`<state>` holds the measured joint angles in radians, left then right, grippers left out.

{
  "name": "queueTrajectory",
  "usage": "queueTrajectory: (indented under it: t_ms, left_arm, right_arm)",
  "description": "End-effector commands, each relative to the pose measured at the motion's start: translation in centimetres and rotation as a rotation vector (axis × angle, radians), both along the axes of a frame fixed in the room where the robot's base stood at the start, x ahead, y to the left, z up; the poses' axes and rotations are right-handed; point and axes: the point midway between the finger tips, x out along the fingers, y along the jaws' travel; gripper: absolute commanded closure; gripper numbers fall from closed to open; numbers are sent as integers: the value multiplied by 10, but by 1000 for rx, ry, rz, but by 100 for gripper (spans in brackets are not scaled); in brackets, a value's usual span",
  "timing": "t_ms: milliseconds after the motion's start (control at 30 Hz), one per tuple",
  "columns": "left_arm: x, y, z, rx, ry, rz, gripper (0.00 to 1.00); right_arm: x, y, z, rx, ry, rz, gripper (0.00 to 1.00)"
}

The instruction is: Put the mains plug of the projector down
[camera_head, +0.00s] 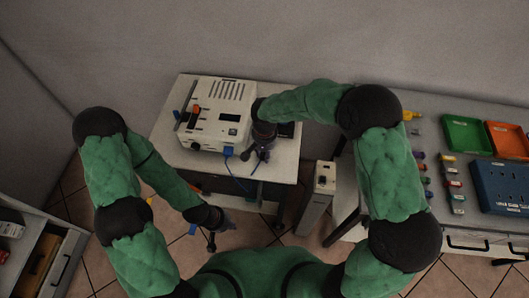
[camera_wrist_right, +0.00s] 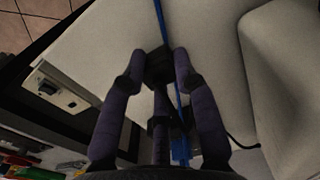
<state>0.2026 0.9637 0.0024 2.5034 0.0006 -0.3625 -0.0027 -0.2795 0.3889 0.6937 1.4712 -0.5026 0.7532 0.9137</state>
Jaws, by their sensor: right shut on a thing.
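The projector (camera_head: 214,114) is a white box on the light table, with a slotted top and a small dark screen. My right gripper (camera_head: 262,154) is at its right front corner, above the table. In the right wrist view my right gripper (camera_wrist_right: 159,70) is shut on a dark block, the mains plug (camera_wrist_right: 156,66), between its purple fingertips. Whether the plug touches the tabletop cannot be told. A blue cable (camera_wrist_right: 160,22) runs past the plug. My left gripper (camera_head: 212,238) hangs low over the floor in front of the table, fingers spread and empty.
The light table (camera_head: 170,155) has bare top in front of the projector. A white post with a socket (camera_head: 323,178) stands to its right. A bench at the right holds a green tray (camera_head: 466,135), an orange tray (camera_head: 508,140) and a blue panel (camera_head: 500,185).

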Motion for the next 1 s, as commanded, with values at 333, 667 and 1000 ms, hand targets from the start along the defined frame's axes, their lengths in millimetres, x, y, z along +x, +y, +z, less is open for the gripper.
queueTrajectory:
  t_ms: [333,667,1000]
  left_arm:
    - [0,0,0,0,0,0,100]
    - [0,0,9,0,0,0,100]
    - [0,0,26,0,0,0,100]
  right_arm:
    - [0,0,0,0,0,0,46]
    - [1,1,24,1,-2,0,46]
    - [1,0,92,0,-3,1,46]
